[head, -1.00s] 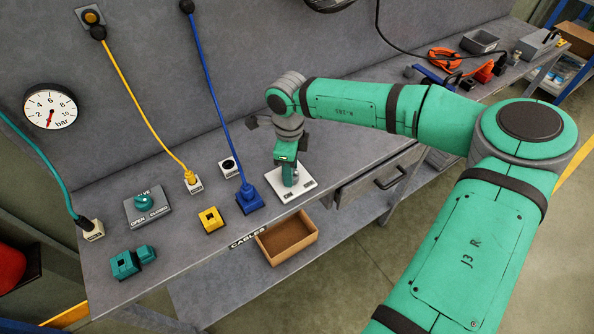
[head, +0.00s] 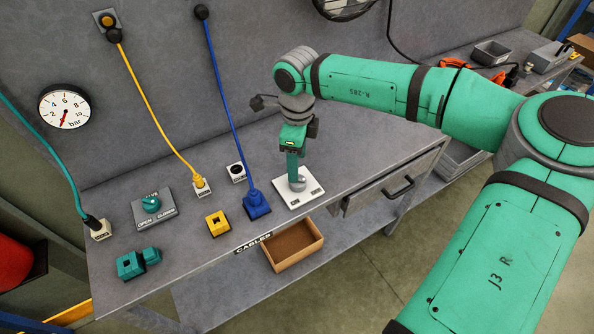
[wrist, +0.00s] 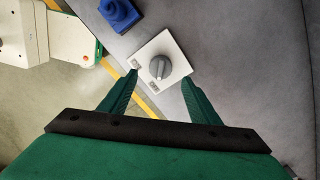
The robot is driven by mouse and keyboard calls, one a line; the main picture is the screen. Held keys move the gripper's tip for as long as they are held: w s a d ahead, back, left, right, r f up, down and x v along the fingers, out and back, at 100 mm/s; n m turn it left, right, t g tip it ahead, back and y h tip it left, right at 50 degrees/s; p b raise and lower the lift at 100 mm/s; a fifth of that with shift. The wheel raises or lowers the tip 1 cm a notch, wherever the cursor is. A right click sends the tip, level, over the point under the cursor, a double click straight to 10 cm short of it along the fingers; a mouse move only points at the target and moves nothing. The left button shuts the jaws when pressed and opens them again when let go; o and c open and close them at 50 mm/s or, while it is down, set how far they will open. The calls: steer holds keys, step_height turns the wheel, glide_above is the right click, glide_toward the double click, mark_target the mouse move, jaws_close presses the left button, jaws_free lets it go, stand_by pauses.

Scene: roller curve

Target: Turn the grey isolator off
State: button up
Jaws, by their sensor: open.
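The grey isolator is a grey rotary knob on a square white plate (head: 311,197) on the bench. In the wrist view the grey knob (wrist: 160,67) sits near the plate's middle, and the white plate (wrist: 172,50) has small dark labels whose text I cannot read. My gripper (head: 293,178) points down above the plate in the head view and partly hides the knob. In the wrist view my gripper (wrist: 158,82) is open, its fingers apart on either side below the knob. Nothing is between them.
A blue plug block (head: 257,205) stands just left of the plate. A drawer handle (head: 398,187) juts from the bench front. A brown open box (head: 293,247) lies below.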

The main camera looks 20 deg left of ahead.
step_height(320, 180, up, 4)
steer(key=shift+f, duration=0.1)
stand_by(0.5)
